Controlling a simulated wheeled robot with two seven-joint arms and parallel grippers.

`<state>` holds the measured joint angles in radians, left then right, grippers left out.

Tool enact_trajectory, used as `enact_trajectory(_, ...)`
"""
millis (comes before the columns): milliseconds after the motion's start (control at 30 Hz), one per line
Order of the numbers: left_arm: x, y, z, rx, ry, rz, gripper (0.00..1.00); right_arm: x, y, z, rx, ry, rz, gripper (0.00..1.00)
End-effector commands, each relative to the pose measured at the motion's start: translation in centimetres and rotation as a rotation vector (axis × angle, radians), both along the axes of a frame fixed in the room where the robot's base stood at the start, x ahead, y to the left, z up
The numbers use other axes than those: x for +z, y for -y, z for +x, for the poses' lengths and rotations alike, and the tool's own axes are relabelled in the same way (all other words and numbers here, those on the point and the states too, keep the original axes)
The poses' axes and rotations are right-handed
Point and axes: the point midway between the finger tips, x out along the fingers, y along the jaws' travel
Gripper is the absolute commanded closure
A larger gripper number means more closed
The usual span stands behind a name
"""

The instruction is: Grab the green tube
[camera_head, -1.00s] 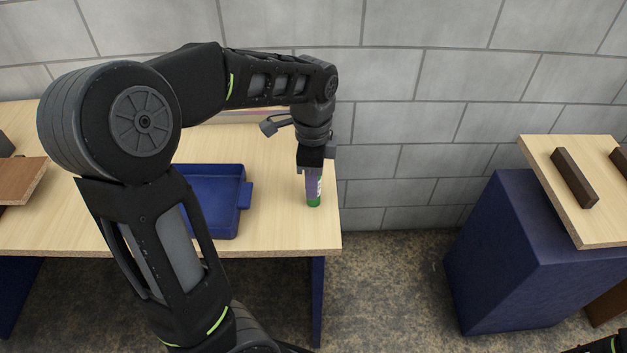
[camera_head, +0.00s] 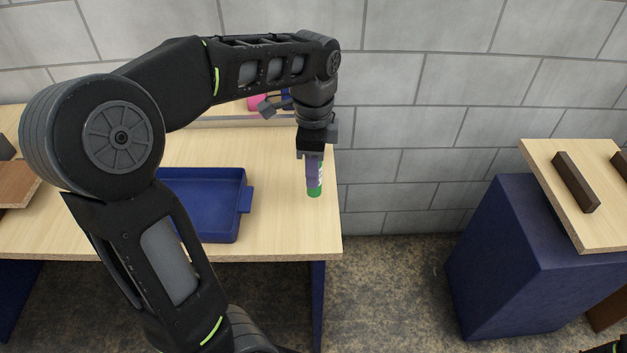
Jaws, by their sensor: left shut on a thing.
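The green tube (camera_head: 315,189) shows below my left gripper, with a green lower end and a purple and white body. It hangs upright near the right edge of the wooden table (camera_head: 280,225). My left gripper (camera_head: 314,155) points down and is shut on the upper part of the tube, which it hides. The tube's lower end seems to be a little above the table top. My right gripper is not in view; only a bit of my right arm shows at the bottom right corner.
A blue tray (camera_head: 215,205) lies on the table left of the tube, partly behind my left arm. Pink and blue things (camera_head: 257,103) show at the back. A blue stand (camera_head: 535,260) with a wooden board and dark bars (camera_head: 575,181) is at the right, across a floor gap.

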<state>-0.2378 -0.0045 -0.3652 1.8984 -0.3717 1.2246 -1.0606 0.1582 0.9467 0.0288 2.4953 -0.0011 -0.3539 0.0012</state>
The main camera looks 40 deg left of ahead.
Motion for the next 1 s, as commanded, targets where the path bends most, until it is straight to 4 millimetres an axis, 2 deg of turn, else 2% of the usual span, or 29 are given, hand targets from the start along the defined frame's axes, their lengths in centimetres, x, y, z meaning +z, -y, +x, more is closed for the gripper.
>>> enact_trajectory(100,2.5,0.0,0.1,0.000,0.006,0.000,1.00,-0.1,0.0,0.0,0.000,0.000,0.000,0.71)
enact_trajectory(300,4.9,0.0,0.0,0.000,0.002,0.000,1.00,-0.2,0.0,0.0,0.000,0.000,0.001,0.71)
enact_trajectory(1000,5.2,0.1,0.0,-0.002,0.001,0.000,1.00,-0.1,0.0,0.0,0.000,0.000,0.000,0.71)
